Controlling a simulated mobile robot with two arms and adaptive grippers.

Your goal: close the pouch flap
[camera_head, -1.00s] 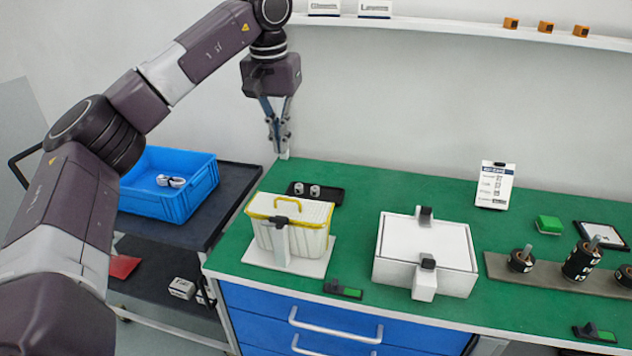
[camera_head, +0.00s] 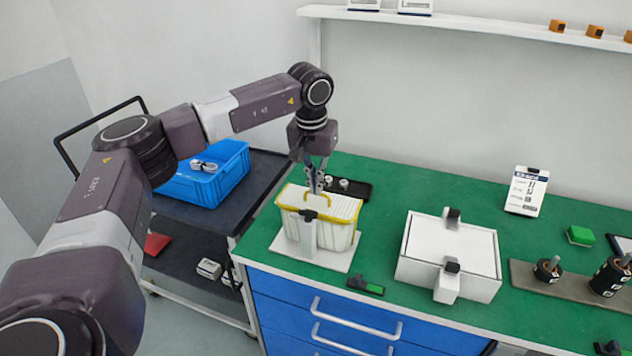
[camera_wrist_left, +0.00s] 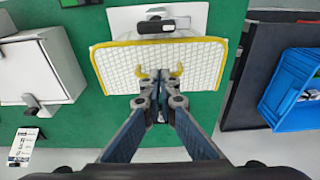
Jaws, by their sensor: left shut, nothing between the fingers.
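The cream quilted pouch (camera_head: 335,236) with yellow trim stands on a white base plate (camera_head: 283,247) near the bench's left end. Its flap (camera_head: 345,205) lies across the top, with a yellow handle (camera_head: 318,199). I cannot tell whether the flap sits fully down. A white upright with a black top (camera_head: 308,240) stands against the pouch's front. My left gripper (camera_head: 314,188) is shut and points down at the flap, behind the handle in the head view. In the left wrist view its fingertips (camera_wrist_left: 160,76) cover the handle's middle; contact is unclear. My right gripper is not in view.
A white box (camera_head: 420,262) with black-topped clamps stands right of the pouch. A black tray (camera_head: 357,190) with small silver parts lies behind it. A black-and-green piece (camera_head: 366,286) lies in front. A blue crate (camera_head: 205,187) rests on a cart at left.

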